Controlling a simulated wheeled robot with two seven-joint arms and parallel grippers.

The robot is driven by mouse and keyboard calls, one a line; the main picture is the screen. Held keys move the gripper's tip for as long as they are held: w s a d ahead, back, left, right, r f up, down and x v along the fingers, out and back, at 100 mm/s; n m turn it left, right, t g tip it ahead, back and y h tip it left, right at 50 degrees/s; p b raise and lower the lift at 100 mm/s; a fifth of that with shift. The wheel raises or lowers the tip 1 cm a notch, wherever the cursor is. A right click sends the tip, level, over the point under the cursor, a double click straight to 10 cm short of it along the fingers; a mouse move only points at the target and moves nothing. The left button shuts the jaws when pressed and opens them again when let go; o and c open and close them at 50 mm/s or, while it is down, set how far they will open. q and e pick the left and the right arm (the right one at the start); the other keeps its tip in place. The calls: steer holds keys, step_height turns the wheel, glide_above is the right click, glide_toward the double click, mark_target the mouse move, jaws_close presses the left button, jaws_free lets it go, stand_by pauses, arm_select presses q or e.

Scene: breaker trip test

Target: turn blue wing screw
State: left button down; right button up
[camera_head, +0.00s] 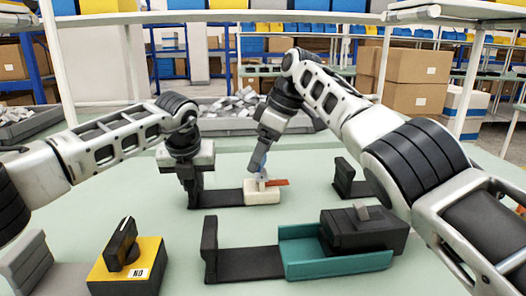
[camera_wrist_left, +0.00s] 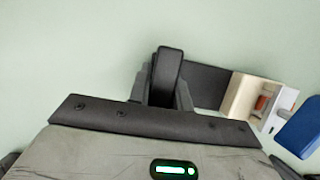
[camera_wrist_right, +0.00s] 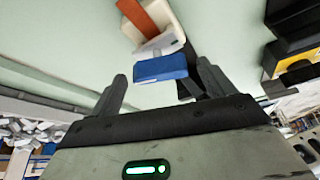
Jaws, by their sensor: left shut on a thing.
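The blue wing screw (camera_wrist_right: 160,68) shows in the right wrist view, between the fingertips with a gap on each side. It joins a cream block (camera_head: 262,196) with an orange lever (camera_head: 276,182). The screw also shows at the right edge of the left wrist view (camera_wrist_left: 300,130). My right gripper (camera_wrist_right: 161,72) is open around the screw; in the head view the hand comes down over the block. My left gripper (camera_wrist_left: 167,90) is shut on the black upright plate (camera_wrist_left: 168,66) at the left end of the black base (camera_head: 226,197) that bears the block.
In front stand a teal tray (camera_head: 300,268) with a black box (camera_head: 362,232), a black bracket (camera_head: 245,263) and a yellow block with a black switch (camera_head: 127,270). Another black bracket (camera_head: 345,180) stands right. A grey bin of scraps (camera_head: 235,115) is behind.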

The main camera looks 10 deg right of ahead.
steer(key=shift+d, duration=0.1)
steer(key=w+v, duration=0.1)
steer(key=v, duration=0.4)
steer(key=s+d, duration=0.5)
steer(key=d, duration=0.6)
steer(key=shift+s, duration=0.15)
